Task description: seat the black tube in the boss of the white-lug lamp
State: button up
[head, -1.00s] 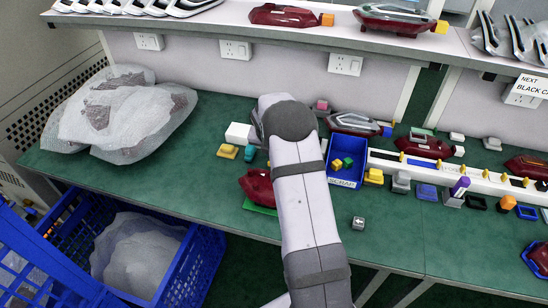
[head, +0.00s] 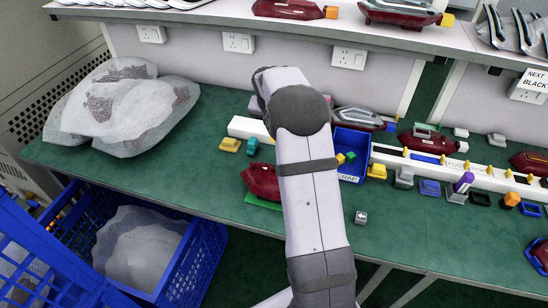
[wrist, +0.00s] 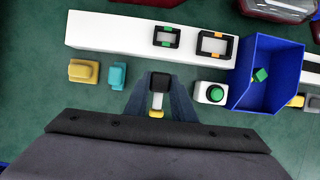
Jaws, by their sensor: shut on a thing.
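In the wrist view my gripper (wrist: 160,103) is shut on a small black piece (wrist: 160,78) with a pale middle and a yellow end, apparently the black tube. It is held just in front of the long white strip. In the head view my arm hides the gripper and the piece. A dark red lamp (head: 425,143) at the right of the bench seems to have a whitish lug (head: 463,147) at its right end. Another dark red lamp (head: 260,181) lies on a green pad, its right side hidden by my arm. Neither lamp's boss can be made out.
A blue bin (head: 351,146) with small green and yellow pieces stands right of my arm. The white strip (wrist: 110,30) bears two black frames. A yellow block (wrist: 84,71), a teal block (wrist: 118,76) and a green-button box (wrist: 211,93) are close to the gripper. The bench front is mostly clear.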

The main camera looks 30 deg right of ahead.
jog(key=o, duration=0.4)
grip_shut()
